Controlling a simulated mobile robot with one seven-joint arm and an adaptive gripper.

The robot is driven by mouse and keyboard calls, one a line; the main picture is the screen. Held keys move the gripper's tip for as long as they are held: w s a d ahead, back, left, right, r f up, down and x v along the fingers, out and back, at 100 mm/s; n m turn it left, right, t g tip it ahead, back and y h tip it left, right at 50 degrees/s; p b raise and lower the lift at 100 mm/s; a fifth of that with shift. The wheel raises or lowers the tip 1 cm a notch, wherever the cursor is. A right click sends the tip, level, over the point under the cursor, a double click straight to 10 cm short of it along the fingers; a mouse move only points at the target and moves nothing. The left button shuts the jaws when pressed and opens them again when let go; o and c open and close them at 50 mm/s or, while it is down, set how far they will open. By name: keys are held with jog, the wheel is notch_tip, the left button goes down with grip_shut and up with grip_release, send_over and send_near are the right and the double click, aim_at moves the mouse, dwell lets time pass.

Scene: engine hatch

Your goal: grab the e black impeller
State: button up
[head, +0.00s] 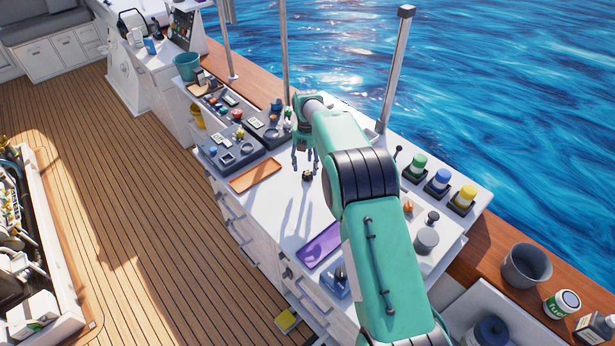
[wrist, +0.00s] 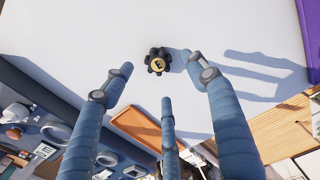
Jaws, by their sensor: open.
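The black impeller (wrist: 157,61) lies on the white counter top, with a yellowish round hub marked "E" facing up in the wrist view. In the head view the impeller (head: 307,175) is a small dark piece on the counter, a little below and right of my gripper (head: 304,168). My gripper (wrist: 160,85) is open and empty, with its three blue fingers spread. In the wrist view the impeller sits just beyond the fingertips, between the two outer fingers, and nothing touches it.
An orange tray (head: 255,175) lies left of the impeller and a purple tray (head: 319,245) lies nearer. Dark organizer trays with small parts (head: 238,145) stand behind the orange tray. Green, blue and yellow-capped jars (head: 438,181) stand at the right. The counter around the impeller is clear.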

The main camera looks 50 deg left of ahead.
aim_at(307, 174)
jog(key=shift+f, duration=0.2)
jog(key=shift+f, duration=0.15)
jog(key=shift+f, duration=2.5)
jog(key=c, duration=1.2)
